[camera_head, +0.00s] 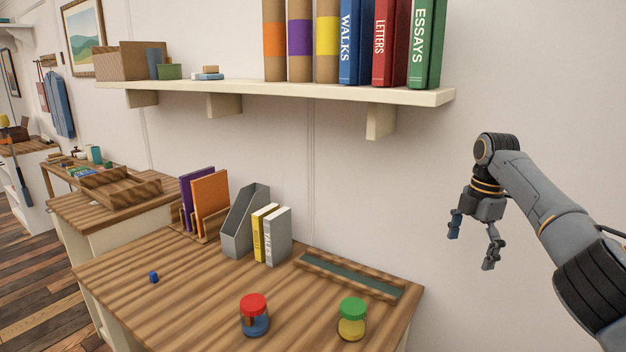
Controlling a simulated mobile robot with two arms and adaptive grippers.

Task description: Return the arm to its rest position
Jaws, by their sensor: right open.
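My right arm (545,195) comes in from the right edge. My right gripper (473,243) hangs at its end with the fingers pointing down and spread apart. It is open, with nothing between the fingers. It is in front of the bare wall, to the right of the wooden desk (200,280), and touches nothing that I can see. My left gripper is not in view.
A wall shelf (290,90) with books and boxes is above.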

